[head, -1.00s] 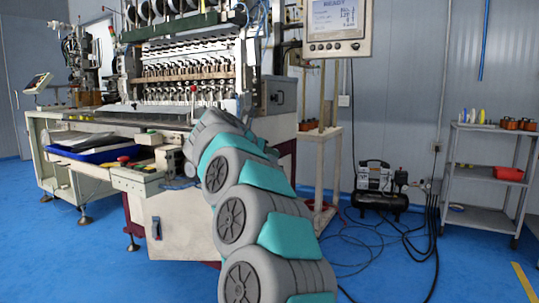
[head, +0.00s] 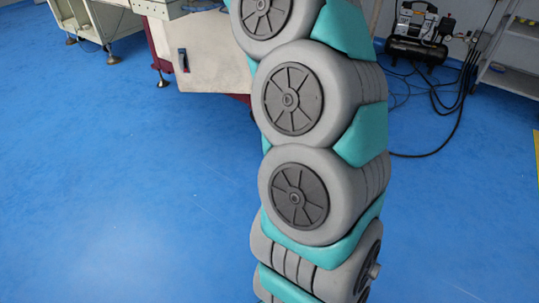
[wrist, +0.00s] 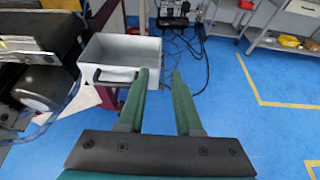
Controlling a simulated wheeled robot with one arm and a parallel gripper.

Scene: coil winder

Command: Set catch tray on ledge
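A light grey open-topped box (wrist: 104,76) with a dark handle on its front wall shows at the upper left of the wrist view. It looks like the catch tray, and it appears empty. In the head view my gripper and this box are out of frame. I cannot make out the ledge in either view.
The machine's pale cabinet (head: 205,55) stands at the top of the head view. A black air compressor (head: 417,38) with loose cables lies to the right, near a grey shelf cart (head: 515,75). Blue floor is clear at the left.

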